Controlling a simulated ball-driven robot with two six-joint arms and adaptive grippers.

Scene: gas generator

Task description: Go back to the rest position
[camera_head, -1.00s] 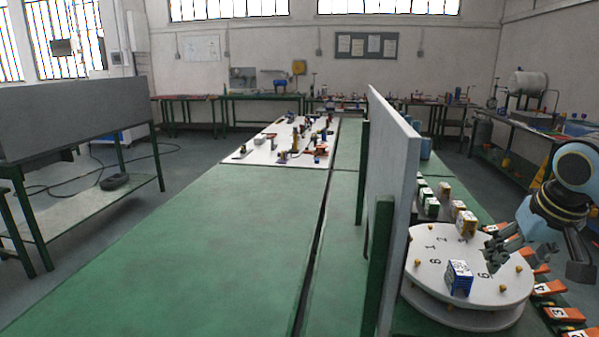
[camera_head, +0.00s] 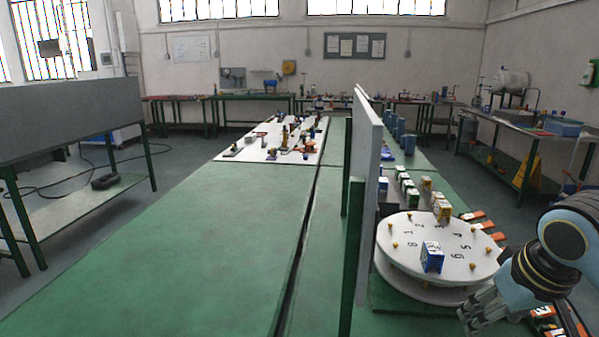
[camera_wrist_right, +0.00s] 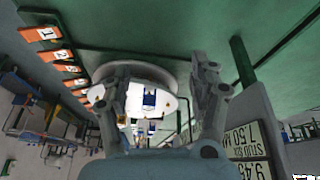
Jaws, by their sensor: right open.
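My right gripper (camera_head: 483,310) is in front of the white round turntable (camera_head: 400,262), at the lower right of the head view. It is open and holds nothing. In the right wrist view its two fingers (camera_wrist_right: 160,85) are spread wide, with the turntable (camera_wrist_right: 172,104) seen between them, beyond the tips. A blue-and-white box (camera_head: 431,258) stands upright on the turntable near its front edge, apart from the gripper. It also shows in the right wrist view (camera_wrist_right: 149,101). My left gripper is out of view.
A grey upright panel (camera_head: 368,170) with green posts stands left of the turntable. Yellow boxes (camera_head: 441,209) stand on or behind the turntable's far edge. Orange number plates (camera_wrist_right: 62,55) lie beside it.

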